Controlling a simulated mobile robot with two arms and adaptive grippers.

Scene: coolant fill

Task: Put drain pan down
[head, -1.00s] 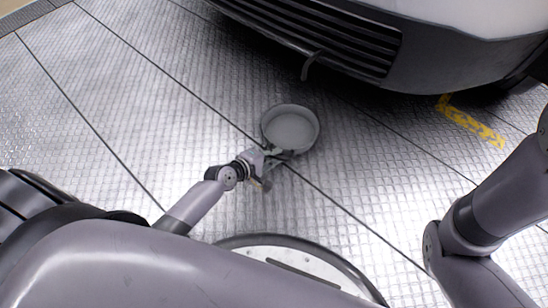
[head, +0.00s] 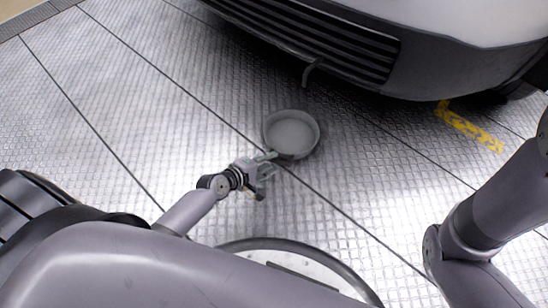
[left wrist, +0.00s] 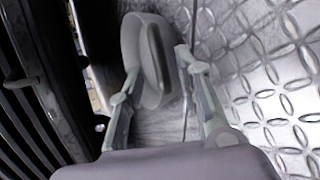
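The drain pan (head: 291,136) is a round, shallow grey pan. In the head view it appears to rest level on the metal floor, in front of the vehicle. In the left wrist view the pan (left wrist: 146,60) shows beyond and between the fingers. My left gripper (head: 270,163) is just to the lower left of the pan, with its fingers spread. In the left wrist view the left gripper (left wrist: 158,75) is open, and neither finger clearly presses on the pan. Whether a fingertip still touches the rim is hard to tell. My right gripper is out of view; only its arm shows.
The vehicle's front bumper (head: 400,75) and dark grille (head: 310,40) overhang the floor behind the pan, with a small hook (head: 310,73) hanging down. A yellow floor marking (head: 468,127) lies at right. The patterned floor (head: 110,100) left of the pan is clear.

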